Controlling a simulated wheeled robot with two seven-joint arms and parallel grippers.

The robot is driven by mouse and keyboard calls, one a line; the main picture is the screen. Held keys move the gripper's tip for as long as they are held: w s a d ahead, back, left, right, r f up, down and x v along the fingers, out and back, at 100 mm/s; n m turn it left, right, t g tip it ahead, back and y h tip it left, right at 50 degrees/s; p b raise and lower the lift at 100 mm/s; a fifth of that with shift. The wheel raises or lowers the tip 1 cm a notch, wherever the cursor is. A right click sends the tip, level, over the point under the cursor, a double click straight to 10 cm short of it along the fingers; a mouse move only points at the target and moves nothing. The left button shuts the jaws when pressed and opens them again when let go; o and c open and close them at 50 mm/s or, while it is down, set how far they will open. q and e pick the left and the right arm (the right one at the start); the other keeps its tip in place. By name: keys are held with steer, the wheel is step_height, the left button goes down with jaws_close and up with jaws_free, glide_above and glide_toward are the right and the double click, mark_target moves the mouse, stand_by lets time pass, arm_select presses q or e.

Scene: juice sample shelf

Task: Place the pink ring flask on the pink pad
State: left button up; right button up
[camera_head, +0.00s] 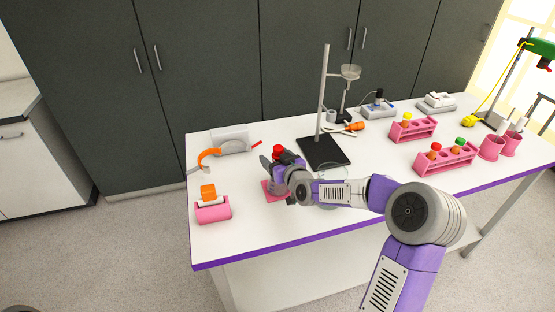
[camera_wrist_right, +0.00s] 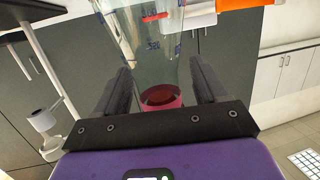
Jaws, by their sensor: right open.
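The pink pad (camera_head: 267,190) lies on the white table, left of centre, partly covered by my right gripper. My right gripper (camera_head: 277,161) is over the pad with dark fingers open. A red top (camera_head: 278,149) shows between the fingers in the head view. In the right wrist view the clear glass flask (camera_wrist_right: 153,65) with a pink-red band (camera_wrist_right: 160,98) stands between the two open fingers (camera_wrist_right: 160,85). I cannot tell whether its base touches the pad, since the gripper hides it. My left gripper is not in view.
A pink roll holder (camera_head: 213,214) stands front left, with an orange-handled tool (camera_head: 208,155) behind. A retort stand with a black base (camera_head: 323,153) is to the right. A clear glass vessel (camera_head: 333,172) sits behind my arm. Pink tube racks (camera_head: 445,160) are farther right.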

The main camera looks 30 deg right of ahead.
steer(key=shift+r, duration=0.15)
steer(key=s+r+p, duration=0.2)
steer(key=s, duration=1)
steer(key=shift+a+r+p, duration=0.15)
steer(key=shift+a+p, duration=0.1)
steer(key=shift+p, duration=0.05)
steer(key=shift+w, duration=0.1)
